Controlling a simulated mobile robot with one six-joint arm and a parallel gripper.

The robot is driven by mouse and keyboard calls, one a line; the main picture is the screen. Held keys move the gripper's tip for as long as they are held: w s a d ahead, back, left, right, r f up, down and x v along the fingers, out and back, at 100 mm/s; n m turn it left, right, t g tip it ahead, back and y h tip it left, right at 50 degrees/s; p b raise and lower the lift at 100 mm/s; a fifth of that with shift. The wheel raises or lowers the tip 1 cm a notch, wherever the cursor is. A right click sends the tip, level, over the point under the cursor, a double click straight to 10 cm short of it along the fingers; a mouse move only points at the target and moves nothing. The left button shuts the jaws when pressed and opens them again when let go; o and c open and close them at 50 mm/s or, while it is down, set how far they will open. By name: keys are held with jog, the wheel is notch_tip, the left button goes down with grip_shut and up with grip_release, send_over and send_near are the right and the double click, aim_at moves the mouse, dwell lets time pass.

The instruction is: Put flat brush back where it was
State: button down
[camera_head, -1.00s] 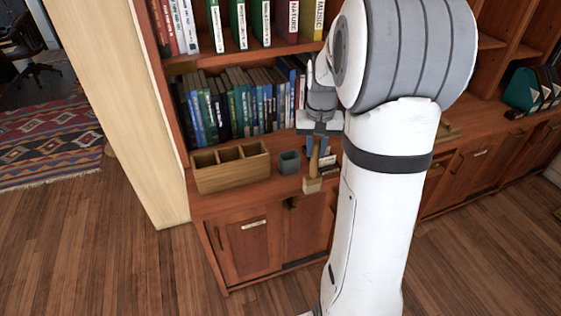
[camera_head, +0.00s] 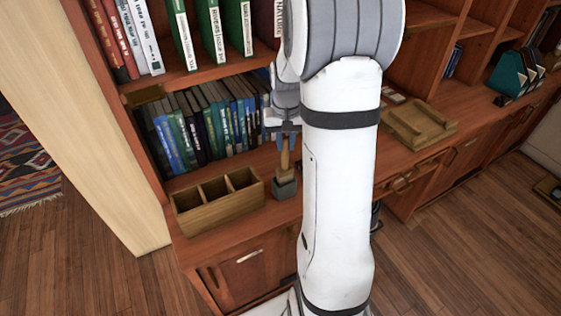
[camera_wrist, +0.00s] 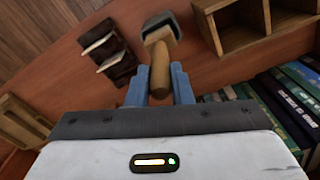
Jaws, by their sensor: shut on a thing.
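The flat brush (camera_head: 285,160) has a wooden handle and a paler block-like head, and hangs roughly upright, head down. My gripper (camera_head: 285,141) is shut on its handle; in the wrist view the blue fingers (camera_wrist: 160,84) stand on both sides of the brush handle (camera_wrist: 160,72). A small grey cup (camera_head: 284,189) stands on the wooden counter directly below the brush, and shows in the wrist view too (camera_wrist: 161,20). The brush head is at the cup's mouth, overlapping it in both views. I cannot tell how far it is inside.
A wooden organizer with three compartments (camera_head: 218,212) stands close left of the cup. A row of books (camera_head: 205,125) is behind. In the wrist view a dark holder with pale cards (camera_wrist: 112,52) lies on the cup's other side. A wooden tray (camera_head: 418,123) is farther right.

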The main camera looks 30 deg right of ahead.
send_over(284, 169)
jog(key=shift+w+d+f+p, duration=0.1)
jog(key=shift+w+f+p, duration=0.1)
jog(key=shift+f, duration=1.15)
jog(key=shift+w+d+f+p, duration=0.1)
jog(key=shift+f+p, duration=0.05)
jog(key=shift+f, duration=1.25)
jog(key=shift+f, duration=0.2)
jog(key=c, duration=1.3)
grip_release()
jog(key=shift+r, duration=0.15)
